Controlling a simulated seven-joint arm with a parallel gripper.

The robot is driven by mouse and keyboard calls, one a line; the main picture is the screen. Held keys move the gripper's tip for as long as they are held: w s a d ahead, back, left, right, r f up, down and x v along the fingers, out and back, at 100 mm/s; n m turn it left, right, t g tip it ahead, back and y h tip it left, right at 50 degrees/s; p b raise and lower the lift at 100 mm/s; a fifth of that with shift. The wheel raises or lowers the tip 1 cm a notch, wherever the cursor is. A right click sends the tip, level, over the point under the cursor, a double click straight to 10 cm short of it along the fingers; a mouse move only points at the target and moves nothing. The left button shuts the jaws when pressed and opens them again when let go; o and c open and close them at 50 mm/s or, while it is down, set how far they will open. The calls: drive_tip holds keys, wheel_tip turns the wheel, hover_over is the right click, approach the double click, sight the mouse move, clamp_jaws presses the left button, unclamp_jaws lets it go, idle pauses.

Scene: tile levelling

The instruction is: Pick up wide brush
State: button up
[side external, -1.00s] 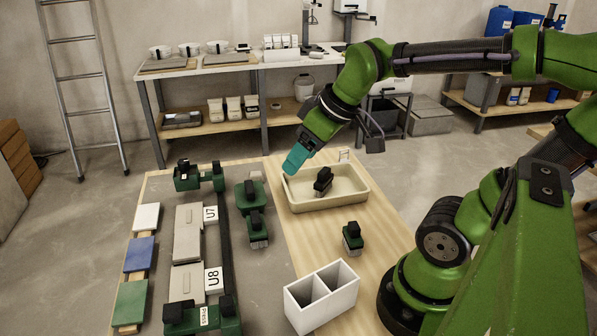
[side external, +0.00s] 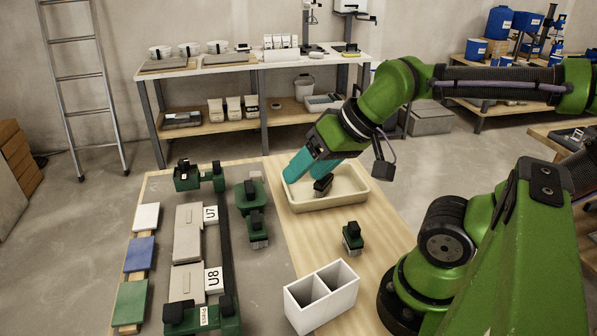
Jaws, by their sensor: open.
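A brush-like tool with a black handle (side external: 323,185) lies in the cream tray (side external: 357,197). A second tool with a black handle and green body (side external: 352,238) stands on the wooden board in front of the tray. I cannot tell for certain which is the wide brush. My gripper (side external: 304,178) has two teal fingers, spread apart with nothing between them. It is over the tray, tilted down to the left, with its right finger overlapping the top of the black handle in the picture. I cannot tell whether they touch.
A white two-compartment box (side external: 321,296) stands at the front of the board (side external: 385,240). To the left are green clamp-like tools (side external: 254,213), grey tiles (side external: 187,234) in a frame, and white, blue and green samples (side external: 139,254). Bare board lies right of the box.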

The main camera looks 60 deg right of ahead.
drive_tip(key=shift+o, duration=1.4)
drive_tip(key=m+g+h, duration=0.2)
drive_tip(key=m+g, duration=0.3)
drive_tip(key=g, duration=0.2)
hover_over(255, 216)
wheel_tip(255, 216, down, 6)
drive_tip(key=f, duration=1)
drive_tip(key=shift+d+f, duration=0.35)
drive_tip(key=shift+f, duration=0.05)
drive_tip(key=shift+a+f, duration=0.15)
drive_tip(key=shift+f, duration=1.4)
drive_tip(key=shift+a+f, duration=0.15)
drive_tip(key=shift+f, duration=1.4)
